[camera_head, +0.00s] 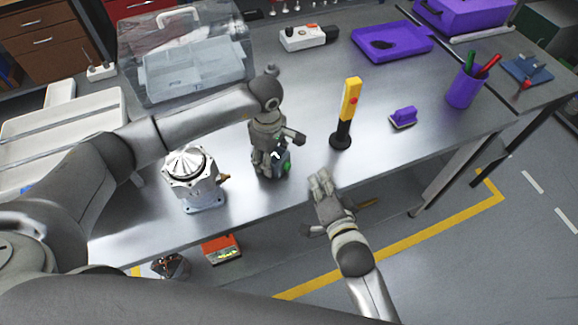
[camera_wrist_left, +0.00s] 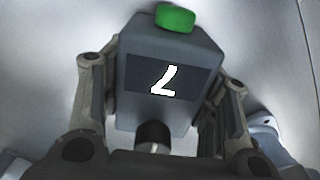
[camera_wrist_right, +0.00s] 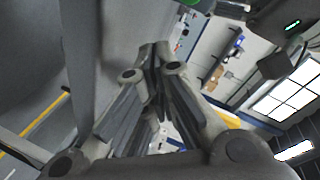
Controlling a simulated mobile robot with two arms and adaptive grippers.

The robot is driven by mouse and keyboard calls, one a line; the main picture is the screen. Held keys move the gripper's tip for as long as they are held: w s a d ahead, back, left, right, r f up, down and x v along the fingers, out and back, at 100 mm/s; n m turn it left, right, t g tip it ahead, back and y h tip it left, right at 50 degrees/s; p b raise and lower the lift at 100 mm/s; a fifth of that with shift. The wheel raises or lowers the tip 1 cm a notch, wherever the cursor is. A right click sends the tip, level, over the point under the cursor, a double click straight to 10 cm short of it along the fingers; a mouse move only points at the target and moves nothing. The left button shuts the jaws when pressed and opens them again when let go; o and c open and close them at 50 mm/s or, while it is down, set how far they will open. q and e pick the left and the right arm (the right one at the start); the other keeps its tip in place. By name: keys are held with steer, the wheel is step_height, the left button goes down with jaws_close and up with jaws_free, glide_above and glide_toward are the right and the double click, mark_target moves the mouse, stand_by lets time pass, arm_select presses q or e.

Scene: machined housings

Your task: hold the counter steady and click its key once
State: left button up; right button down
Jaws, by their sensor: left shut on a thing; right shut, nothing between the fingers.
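The counter (camera_wrist_left: 160,110) is a dark grey box with a green key (camera_wrist_left: 175,17) on one end and one white digit on its dark display. My left gripper (camera_head: 272,163) is shut on it near the table's front edge, with a finger on each side in the left wrist view. In the head view the gripper hides much of the counter, and the green key (camera_head: 287,167) faces right. My right gripper (camera_head: 321,182) is shut and empty, to the right of the key and apart from it. A green bit of the key (camera_wrist_right: 190,3) shows at the top of the right wrist view.
A metal housing (camera_head: 192,180) stands left of the counter. A yellow and black upright tool (camera_head: 347,113) and a purple block (camera_head: 404,116) stand to the right. A clear bin (camera_head: 185,60) is behind. The steel table (camera_head: 440,130) is bare at front right.

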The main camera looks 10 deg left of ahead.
steer(key=shift+w+a, duration=0.25)
steer(key=shift+a, duration=0.4)
steer(key=shift+w+a, duration=0.2)
steer(key=shift+a, duration=0.45)
steer(key=shift+w+a, duration=0.25)
steer(key=shift+a, duration=0.4)
steer(key=shift+a, duration=0.1)
steer(key=shift+w+a, duration=0.15)
steer(key=shift+a, duration=0.15)
steer(key=shift+w+a, duration=0.15)
steer(key=shift+a, duration=0.35)
stand_by(0.6)
steer(key=shift+d, duration=0.15)
steer(key=shift+s+d, duration=0.35)
steer(key=shift+d, duration=0.4)
steer(key=shift+d, duration=0.1)
steer(key=shift+s+d, duration=0.25)
steer(key=shift+d, duration=0.5)
steer(key=shift+s+d, duration=0.3)
steer(key=shift+d, duration=0.45)
steer(key=shift+s+d, duration=0.25)
steer(key=shift+d, duration=0.5)
